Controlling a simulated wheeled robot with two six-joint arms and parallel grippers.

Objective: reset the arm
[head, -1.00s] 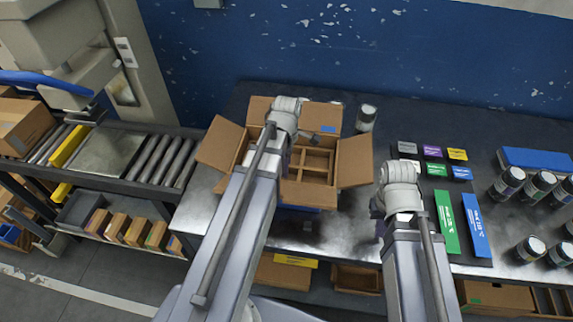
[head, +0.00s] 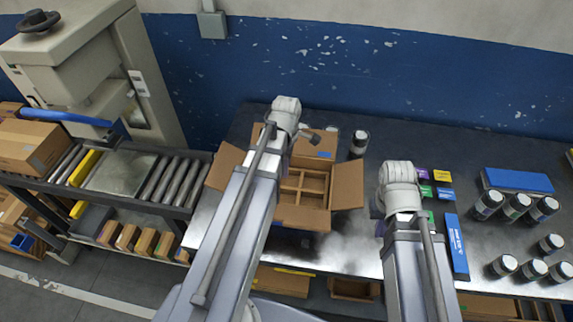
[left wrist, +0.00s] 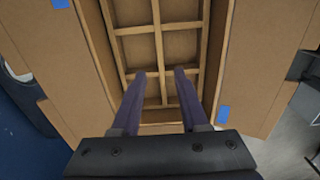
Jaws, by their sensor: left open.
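My left gripper (left wrist: 160,72) is open in the left wrist view. Its two dark fingers are spread and empty, pointing over an open cardboard box (head: 347,186) with a wooden-looking divider grid (left wrist: 160,48). The cells that show in the grid look empty. In the head view my left arm crosses the box, and its wrist hides part of the far-left side and most of the gripper. My right arm stands over the table to the right of the box; its wrist hides the right gripper's fingers.
Several dark jars (head: 516,206) stand on the table (head: 450,150) at the right, with a blue box (head: 518,181) behind them. Small coloured boxes (head: 443,176) and a long blue box (head: 456,246) lie beside my right arm. A roller conveyor (head: 165,180) is at the left.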

